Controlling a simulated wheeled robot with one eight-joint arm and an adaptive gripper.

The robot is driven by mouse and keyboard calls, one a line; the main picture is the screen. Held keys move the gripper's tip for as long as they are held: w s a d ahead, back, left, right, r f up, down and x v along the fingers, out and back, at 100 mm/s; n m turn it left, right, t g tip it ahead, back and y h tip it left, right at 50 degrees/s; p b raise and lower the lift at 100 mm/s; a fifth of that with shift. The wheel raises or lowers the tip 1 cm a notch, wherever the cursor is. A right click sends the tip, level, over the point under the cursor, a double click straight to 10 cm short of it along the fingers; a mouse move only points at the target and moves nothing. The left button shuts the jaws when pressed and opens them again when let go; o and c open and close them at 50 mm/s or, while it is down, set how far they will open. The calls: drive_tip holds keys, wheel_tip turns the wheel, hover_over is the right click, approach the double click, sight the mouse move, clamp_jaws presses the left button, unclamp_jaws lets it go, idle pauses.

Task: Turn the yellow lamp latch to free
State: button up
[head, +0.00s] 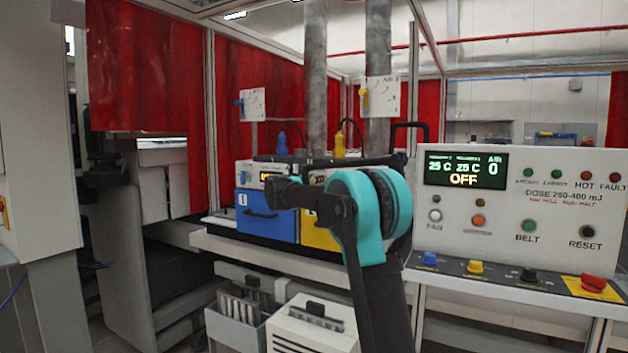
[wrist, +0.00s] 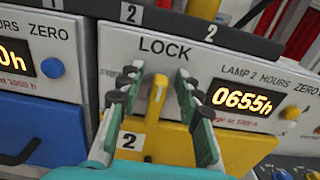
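The yellow latch (wrist: 157,98) is in the middle of the wrist view, on a white panel. It stands nearly upright, its upper end toward the word LOCK. The word FREE is to its left, partly covered by a finger. My gripper (wrist: 154,80) is open, with one green-and-black finger on each side of the latch. I cannot tell whether either finger touches it. The yellow lamp unit (wrist: 240,152) marked 2 lies below the panel. In the head view the yellow lamp unit (head: 318,238) is partly hidden by my arm, and the latch cannot be seen.
The blue lamp unit (head: 266,216) marked 1 stands left of the yellow one. A display reading 0655h (wrist: 241,100) and a yellow knob (wrist: 290,112) are right of the latch. The control console (head: 520,220) with its buttons stands to the right of my arm.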

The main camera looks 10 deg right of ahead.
drive_tip(key=shift+c, duration=0.4)
clamp_jaws()
drive_tip(key=shift+n, duration=0.3)
drive_tip(key=n, duration=0.3)
drive_tip(key=shift+w+a+f+n, duration=0.2)
drive_tip(key=shift+a+n, duration=0.1)
drive_tip(key=shift+a, duration=0.05)
drive_tip(key=shift+w+a+f+n, duration=0.2)
drive_tip(key=shift+f+n, duration=0.15)
drive_tip(key=shift+n, duration=1.9)
drive_tip(key=shift+w+a+f+n, duration=0.15)
drive_tip(key=shift+f+n, duration=0.2)
drive_tip(key=shift+n, duration=1.95)
drive_tip(key=shift+w+a+f+n, duration=0.1)
drive_tip(key=shift+a+f+n, duration=0.2)
drive_tip(key=shift+n, duration=1.95)
drive_tip(key=shift+d, duration=0.15)
